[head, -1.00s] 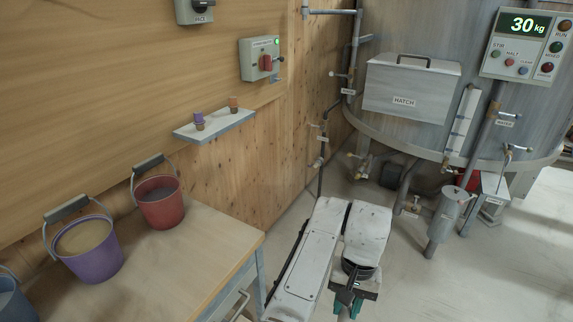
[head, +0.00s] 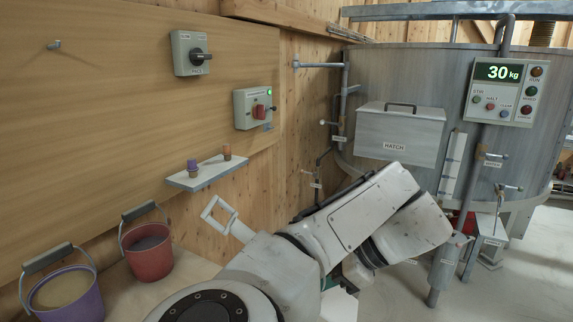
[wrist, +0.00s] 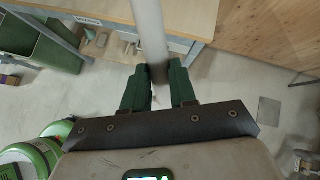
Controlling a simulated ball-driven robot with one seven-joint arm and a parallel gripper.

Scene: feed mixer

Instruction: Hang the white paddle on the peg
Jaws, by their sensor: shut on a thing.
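The white paddle (head: 218,211) shows in the head view as an open pale frame, tilted, above the back of the bench; my arm hides the rest of it. In the wrist view its pale shaft (wrist: 148,30) runs up between the dark green fingers of my gripper (wrist: 160,82), which is shut on it. In the head view my gripper is mostly hidden behind my arm. The peg (head: 54,45) sticks out of the wooden wall at the upper left, empty. The paddle's frame is well below and to the right of it.
A red bucket (head: 148,258) and a purple bucket (head: 70,306) stand on the bench at the lower left. A small shelf (head: 208,175) with two corks, a switch box (head: 191,53) and a red-knobbed box (head: 252,108) are on the wall. A large metal mixer (head: 400,75) stands right.

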